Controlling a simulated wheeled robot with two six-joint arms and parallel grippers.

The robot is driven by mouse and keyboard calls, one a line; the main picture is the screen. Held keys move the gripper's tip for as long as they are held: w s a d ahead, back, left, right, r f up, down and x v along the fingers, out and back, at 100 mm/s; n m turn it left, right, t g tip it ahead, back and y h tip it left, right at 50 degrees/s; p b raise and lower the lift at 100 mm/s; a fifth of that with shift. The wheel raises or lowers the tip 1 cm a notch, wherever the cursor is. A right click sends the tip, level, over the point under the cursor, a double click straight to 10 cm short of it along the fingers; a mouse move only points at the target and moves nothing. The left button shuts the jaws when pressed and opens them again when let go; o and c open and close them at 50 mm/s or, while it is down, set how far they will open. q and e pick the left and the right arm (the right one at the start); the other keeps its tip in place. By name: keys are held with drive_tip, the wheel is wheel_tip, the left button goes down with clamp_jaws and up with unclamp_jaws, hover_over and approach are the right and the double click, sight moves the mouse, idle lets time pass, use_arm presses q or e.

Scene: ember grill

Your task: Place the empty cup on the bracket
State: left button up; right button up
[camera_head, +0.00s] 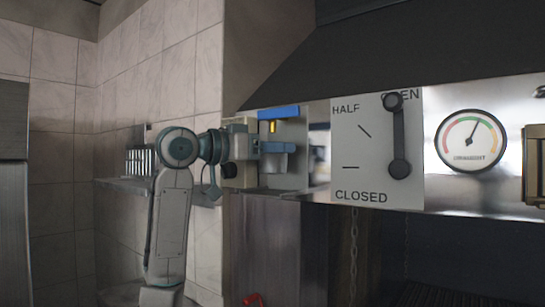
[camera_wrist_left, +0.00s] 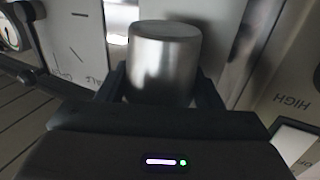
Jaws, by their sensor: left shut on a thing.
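My left gripper (camera_head: 272,148) is in front of the metal wall panel, left of the lever plate. In the left wrist view it is shut on a brushed-metal cup (camera_wrist_left: 165,65), with one dark finger on each side. The cup's rounded, closed-looking end shows; I cannot see inside it. A blue-topped fitting (camera_head: 279,112) with a yellow mark is right by the gripper. I cannot tell whether it is the bracket, nor whether the cup touches anything. My right gripper is not in view.
The lever plate (camera_head: 350,150) is marked HALF, OPEN and CLOSED, with its dark lever (camera_head: 398,135) pointing up at OPEN. A round gauge (camera_head: 470,140) is further right. A dark hood (camera_head: 420,60) slopes above. A wall shelf (camera_head: 125,185) with a rack is at left.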

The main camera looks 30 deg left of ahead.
sight(272, 167)
use_arm(q)
drive_tip(key=shift+w+f, duration=0.25)
drive_tip(key=shift+f, duration=0.05)
wheel_tip(272, 167, down, 2)
drive_tip(key=shift+p, duration=0.35)
drive_tip(key=shift+a+f, duration=0.15)
drive_tip(key=shift+f, duration=0.3)
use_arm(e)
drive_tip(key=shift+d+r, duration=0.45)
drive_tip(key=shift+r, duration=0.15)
use_arm(q)
drive_tip(key=shift+d+f, duration=0.2)
drive_tip(key=shift+f, duration=0.1)
drive_tip(key=o, duration=0.9)
drive_tip(key=shift+r, duration=0.1)
drive_tip(key=shift+o, duration=0.4)
drive_tip(key=shift+a, duration=0.1)
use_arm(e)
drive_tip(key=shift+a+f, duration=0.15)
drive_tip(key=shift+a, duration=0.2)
